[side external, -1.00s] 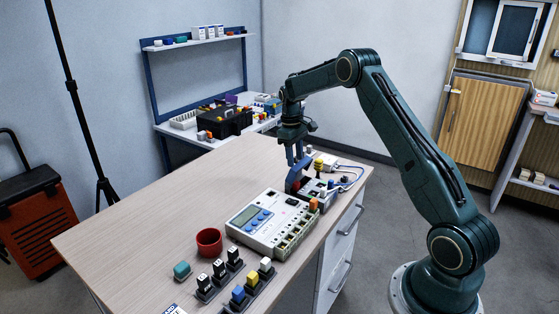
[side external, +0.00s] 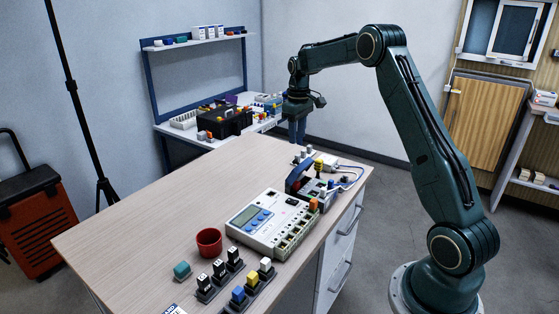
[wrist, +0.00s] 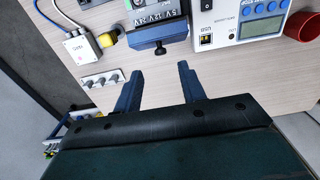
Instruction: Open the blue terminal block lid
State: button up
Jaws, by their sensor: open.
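The blue terminal block lid (side external: 297,174) stands raised at a slant on its block, at the far right part of the bench, in the side view. In the wrist view a dark blue edge with a small knob (wrist: 160,48) shows below a panel marked 5V 12V 24V; I cannot tell the lid's angle from there. My gripper (side external: 297,134) is above and behind the lid, apart from it. Its two blue fingers (wrist: 160,82) are spread with nothing between them in the wrist view.
A white device with a display (side external: 272,222) lies in front of the block. A white box with cables (wrist: 80,44) and a grey strip with knobs (wrist: 103,79) are near the block. A red cup (side external: 209,242) stands farther left. The left bench top is clear.

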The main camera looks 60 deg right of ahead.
notch_tip(320, 180, up, 5)
jog(key=s+a+r+t, duration=0.1)
jog(key=s+a+r, duration=0.3)
jog(key=a, duration=0.3)
jog(key=s+a+r+t, duration=0.1)
jog(key=s+a+r, duration=0.4)
jog(key=a, duration=0.3)
jog(key=shift+s+r+h, duration=0.15)
jog(key=shift+r+h, duration=0.25)
jog(key=shift+r, duration=0.05)
dwell(0.5)
jog(key=g, duration=0.2)
send_over(297, 169)
jog(key=w+d, duration=0.3)
jog(key=d, duration=0.1)
notch_tip(297, 169, down, 10)
jog(key=shift+a+r+y, duration=0.15)
jog(key=shift+a+y, duration=0.1)
jog(key=shift+y, duration=0.15)
notch_tip(297, 169, down, 14)
jog(key=shift+r, duration=0.1)
